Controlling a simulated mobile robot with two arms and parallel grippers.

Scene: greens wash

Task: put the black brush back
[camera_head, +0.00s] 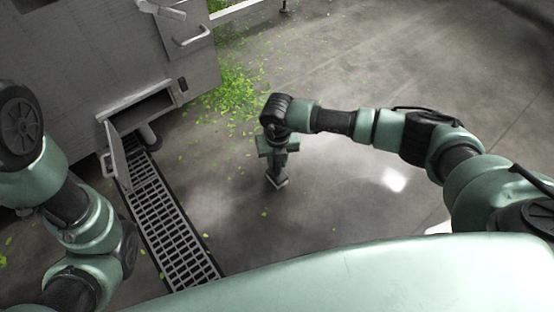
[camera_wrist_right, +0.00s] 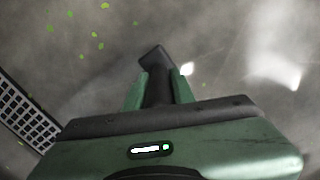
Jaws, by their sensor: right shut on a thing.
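My right gripper (camera_head: 278,160) points down above the floor in the middle of the head view. It is shut on the black brush (camera_head: 278,182), whose lower end sticks out below the fingers. In the right wrist view the brush (camera_wrist_right: 155,58) shows as a dark piece between the two green fingers of the right gripper (camera_wrist_right: 159,88). The part inside the gripper is hidden. My left arm is at the left edge of the head view, but its gripper does not show.
A grey metal machine (camera_head: 95,60) stands at the upper left, with a small compartment (camera_head: 146,108) whose door (camera_head: 117,155) hangs open. A floor drain grate (camera_head: 165,225) runs below it. Green leaf bits (camera_head: 232,90) lie scattered. The floor at right is clear.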

